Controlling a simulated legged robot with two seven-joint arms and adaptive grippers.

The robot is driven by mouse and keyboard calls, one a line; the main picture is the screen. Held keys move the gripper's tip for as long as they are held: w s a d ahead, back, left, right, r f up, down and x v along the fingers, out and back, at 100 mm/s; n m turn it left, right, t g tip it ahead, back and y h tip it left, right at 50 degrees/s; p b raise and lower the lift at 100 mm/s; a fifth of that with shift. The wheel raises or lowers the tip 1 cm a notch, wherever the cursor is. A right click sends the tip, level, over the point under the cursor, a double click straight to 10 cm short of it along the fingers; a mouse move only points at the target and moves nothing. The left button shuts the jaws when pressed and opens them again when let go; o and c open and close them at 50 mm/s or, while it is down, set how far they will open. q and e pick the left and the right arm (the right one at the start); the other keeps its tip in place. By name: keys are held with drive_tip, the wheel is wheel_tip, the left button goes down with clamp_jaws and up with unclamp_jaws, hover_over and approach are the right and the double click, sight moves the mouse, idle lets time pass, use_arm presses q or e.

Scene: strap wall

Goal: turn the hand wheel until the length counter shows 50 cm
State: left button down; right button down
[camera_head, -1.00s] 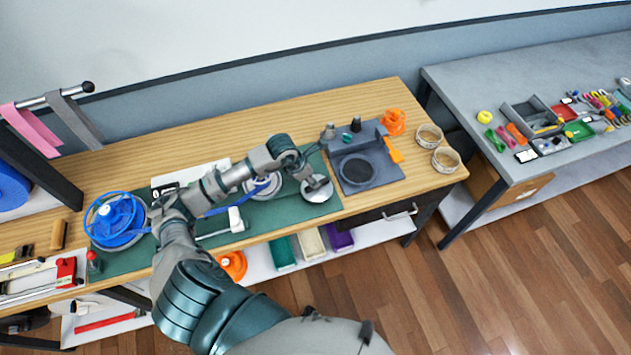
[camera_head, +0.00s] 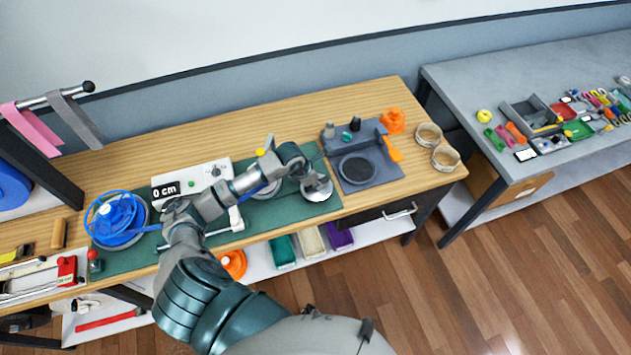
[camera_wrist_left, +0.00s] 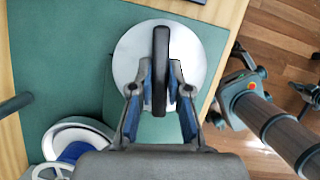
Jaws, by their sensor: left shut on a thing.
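The hand wheel (camera_head: 318,195) is a round silver disc at the right end of the green mat (camera_head: 220,240). In the left wrist view the disc (camera_wrist_left: 196,50) carries a dark upright bar (camera_wrist_left: 160,60). My left gripper (camera_head: 314,182) is over the wheel; in the wrist view its blue-padded fingers (camera_wrist_left: 160,90) are shut on this bar, one on each side. The length counter (camera_head: 166,189) on the white box reads 0 cm. A blue strap (camera_head: 148,228) leads from the blue spool (camera_head: 118,215) toward the middle of the mat, partly hidden by my arm.
A dark grey tray with a round pad (camera_head: 357,169) stands right of the wheel. Beyond it are an orange tape dispenser (camera_head: 392,120) and two tan rolls (camera_head: 445,158). The wood behind the mat is mostly clear.

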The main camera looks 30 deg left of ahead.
use_arm(q)
drive_tip(key=shift+a, duration=0.1)
use_arm(e)
drive_tip(key=shift+f, duration=0.15)
